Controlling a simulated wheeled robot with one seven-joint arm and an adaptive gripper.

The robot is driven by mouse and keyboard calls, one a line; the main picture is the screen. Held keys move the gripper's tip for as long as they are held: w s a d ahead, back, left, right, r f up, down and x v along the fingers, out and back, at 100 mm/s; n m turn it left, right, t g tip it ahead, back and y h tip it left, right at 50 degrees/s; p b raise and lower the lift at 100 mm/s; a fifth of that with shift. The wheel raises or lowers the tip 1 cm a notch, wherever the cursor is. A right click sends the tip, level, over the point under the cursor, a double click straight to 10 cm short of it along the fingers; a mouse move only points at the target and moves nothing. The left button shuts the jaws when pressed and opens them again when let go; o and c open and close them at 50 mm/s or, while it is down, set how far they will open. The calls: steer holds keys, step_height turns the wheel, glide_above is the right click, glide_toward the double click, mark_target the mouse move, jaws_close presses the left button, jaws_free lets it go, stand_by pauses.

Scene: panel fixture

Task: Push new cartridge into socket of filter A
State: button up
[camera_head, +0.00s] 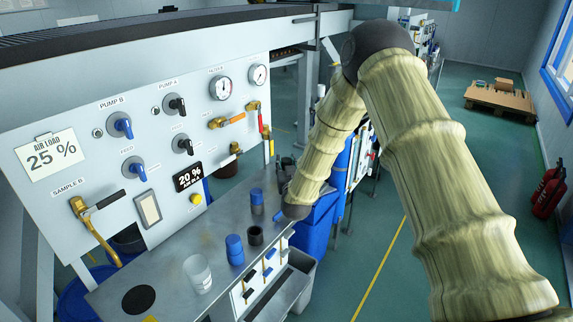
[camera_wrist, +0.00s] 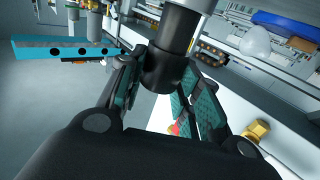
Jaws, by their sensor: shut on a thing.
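My gripper (camera_wrist: 163,78) is shut on a dark cylinder, which I take to be the cartridge (camera_wrist: 162,70), in the wrist view. The fingers stand on either side of it. A longer dark cylindrical body (camera_wrist: 180,30) with a pale grey top lies in line with the cartridge, at its far end. I cannot tell whether the cartridge is inside that body's socket or only against it. In the head view my gripper and the cartridge are hidden or too unclear to make out around my forearm. No label for filter A is readable.
The pale panel (camera_head: 75,135) carries knobs, gauges and brass valves. On the bench stand a blue-topped container (camera_head: 235,249), a black cup (camera_head: 255,236), a blue and grey cylinder (camera_head: 257,198) and a clear beaker (camera_head: 197,272). A brass fitting (camera_wrist: 256,131) is near my gripper in the wrist view.

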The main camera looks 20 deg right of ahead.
steer(key=shift+f+b, duration=0.75)
steer(key=shift+f, duration=0.4)
stand_by(0.4)
steer(key=o, duration=0.8)
steer(key=shift+s, duration=0.1)
steer(key=shift+c, duration=0.2)
steer(key=shift+o, duration=0.5)
steer(key=shift+f, duration=0.15)
